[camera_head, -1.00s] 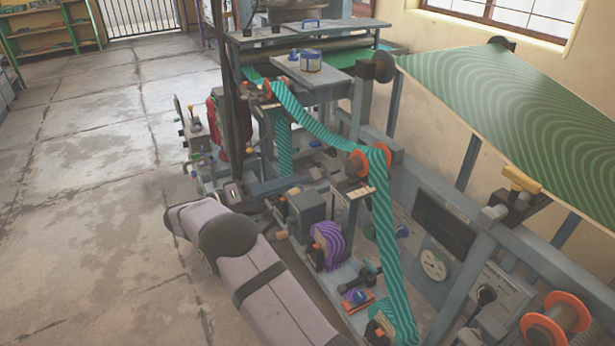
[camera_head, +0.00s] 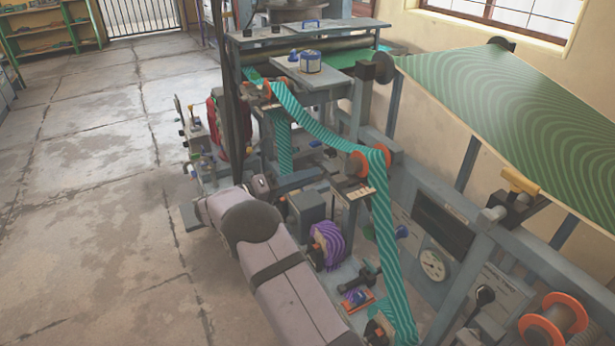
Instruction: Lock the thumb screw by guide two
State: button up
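A teal striped web (camera_head: 320,128) runs over an upper orange-flanged roller (camera_head: 268,90) and a lower orange-flanged roller (camera_head: 361,164), then down to the front. A pale wooden scale strip (camera_head: 357,193) sits under the lower roller. My gripper (camera_head: 263,184) is at the far end of my grey arm, left of the lower roller. Its fingers are too small and dark to make out.
A purple striped roll (camera_head: 328,245) and a grey box (camera_head: 306,211) stand close right of my arm. A dark upright post (camera_head: 232,95) rises behind the wrist. A green patterned sheet (camera_head: 510,125) slopes at the right. The concrete floor (camera_head: 90,200) at left is clear.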

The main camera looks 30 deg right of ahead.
jog(key=shift+d, duration=0.3)
grip_shut()
